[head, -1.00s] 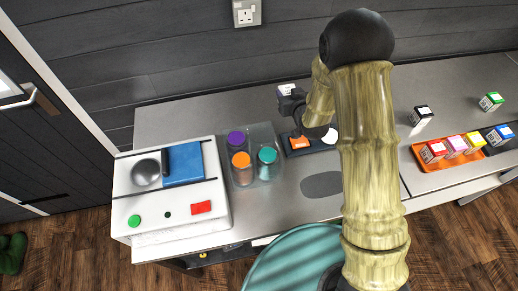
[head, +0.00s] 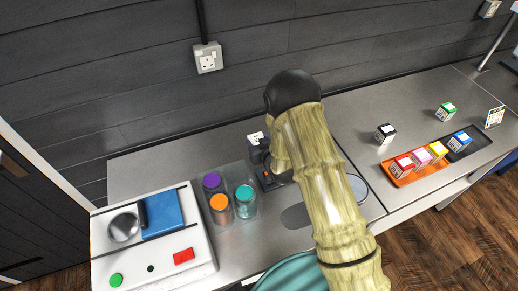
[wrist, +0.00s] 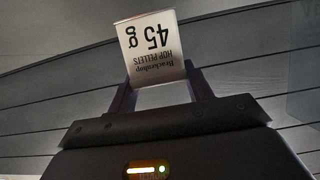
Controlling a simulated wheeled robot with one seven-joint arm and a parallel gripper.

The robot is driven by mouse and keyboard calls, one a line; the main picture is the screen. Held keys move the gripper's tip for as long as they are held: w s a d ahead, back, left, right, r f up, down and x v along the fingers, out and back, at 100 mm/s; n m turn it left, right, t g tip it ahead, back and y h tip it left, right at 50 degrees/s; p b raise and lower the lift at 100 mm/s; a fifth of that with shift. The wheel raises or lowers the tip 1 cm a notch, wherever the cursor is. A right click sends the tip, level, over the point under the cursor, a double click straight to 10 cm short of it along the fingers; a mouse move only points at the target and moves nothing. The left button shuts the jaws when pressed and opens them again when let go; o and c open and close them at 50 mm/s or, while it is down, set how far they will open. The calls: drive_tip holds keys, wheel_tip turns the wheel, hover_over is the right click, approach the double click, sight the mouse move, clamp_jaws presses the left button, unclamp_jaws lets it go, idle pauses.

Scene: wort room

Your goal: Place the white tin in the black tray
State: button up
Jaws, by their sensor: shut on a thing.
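My gripper (head: 258,148) is shut on a white tin (head: 256,138), held up near the back of the counter, left of my arm. In the wrist view the tin (wrist: 152,52) sits between the fingers, its white label reading "45 g" and "Hop Pellets" upside down. The black tray (head: 482,143) is far off on the right of the counter, joined end to end with an orange tray. A blue-topped tin (head: 460,139) stands in the black tray.
The orange tray (head: 402,181) holds red, pink and yellow tins. A black-topped tin (head: 385,133) and a green-topped tin (head: 446,111) stand behind the trays. Lidded jars (head: 219,202) and a white machine (head: 150,240) stand left. A small card (head: 494,116) stands beyond the black tray.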

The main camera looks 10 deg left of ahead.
drive_tip(key=shift+f+p, duration=0.65)
drive_tip(key=shift+f, duration=1.35)
drive_tip(key=shift+f, duration=0.15)
drive_tip(key=o, duration=1)
